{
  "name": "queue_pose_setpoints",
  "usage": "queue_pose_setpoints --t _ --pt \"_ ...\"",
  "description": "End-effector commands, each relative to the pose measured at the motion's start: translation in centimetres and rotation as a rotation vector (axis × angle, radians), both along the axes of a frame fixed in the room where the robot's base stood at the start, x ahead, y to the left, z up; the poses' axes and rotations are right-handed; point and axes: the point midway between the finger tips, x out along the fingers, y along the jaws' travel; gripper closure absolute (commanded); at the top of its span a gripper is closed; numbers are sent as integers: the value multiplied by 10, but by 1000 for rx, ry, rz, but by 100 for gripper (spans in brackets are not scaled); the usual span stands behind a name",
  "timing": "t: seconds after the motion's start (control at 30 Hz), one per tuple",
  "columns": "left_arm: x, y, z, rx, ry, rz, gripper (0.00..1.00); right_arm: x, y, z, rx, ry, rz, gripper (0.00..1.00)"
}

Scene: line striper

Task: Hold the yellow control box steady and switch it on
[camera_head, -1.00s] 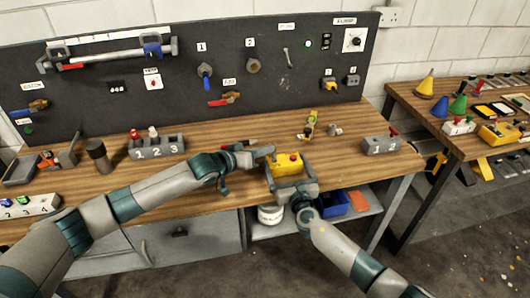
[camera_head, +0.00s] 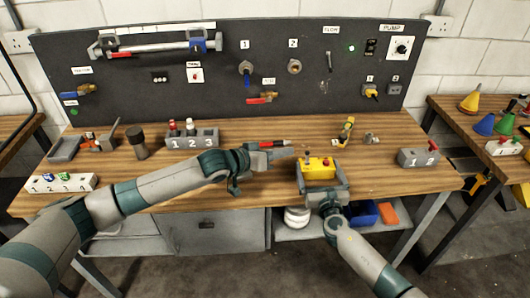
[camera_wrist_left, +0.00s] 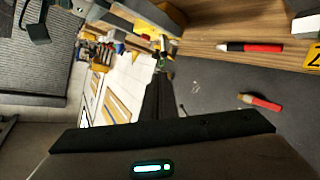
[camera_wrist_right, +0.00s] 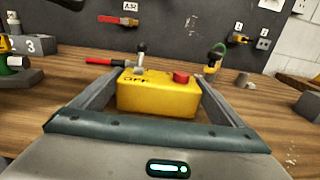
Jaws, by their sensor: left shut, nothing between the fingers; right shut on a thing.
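The yellow control box (camera_head: 319,173) stands near the front edge of the workbench, with a red button on top. In the right wrist view the box (camera_wrist_right: 158,98) shows an "OFF" marking and a small lever with a dark knob (camera_wrist_right: 140,48) at its back left. My right gripper (camera_head: 321,176) is shut on the box, one finger along each side. My left gripper (camera_head: 292,152) is shut and empty, just left of the box and close to its top.
A red-and-black screwdriver (camera_head: 276,143) lies behind the left gripper. A yellow-and-green tool (camera_head: 346,131) stands behind the box. Grey blocks numbered 1-2-3 (camera_head: 192,142) and 1-2 (camera_head: 418,158) stand on either side. A dark tool panel (camera_head: 220,95) backs the bench (camera_head: 400,183).

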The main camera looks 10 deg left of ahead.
Motion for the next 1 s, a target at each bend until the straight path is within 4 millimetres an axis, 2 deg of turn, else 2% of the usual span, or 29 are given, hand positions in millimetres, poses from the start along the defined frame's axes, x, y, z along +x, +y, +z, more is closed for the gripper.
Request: queue_pose_setpoints --t 0.2,0.4,0.93,0.97,1.0 --pt "-28 28 16 1 1 0 100 -1 1 -1 1 1 2 46" --pt "-43 44 26 2 0 0 100 -1 1 -1 1 1 2 46" --pt "-48 48 30 0 0 0 100 -1 1 -1 1 1 1 46" --pt "-48 48 30 0 0 0 100 -1 1 -1 1 1 1 4" --pt "-48 48 30 0 0 0 100 -1 1 -1 1 1 1 0"
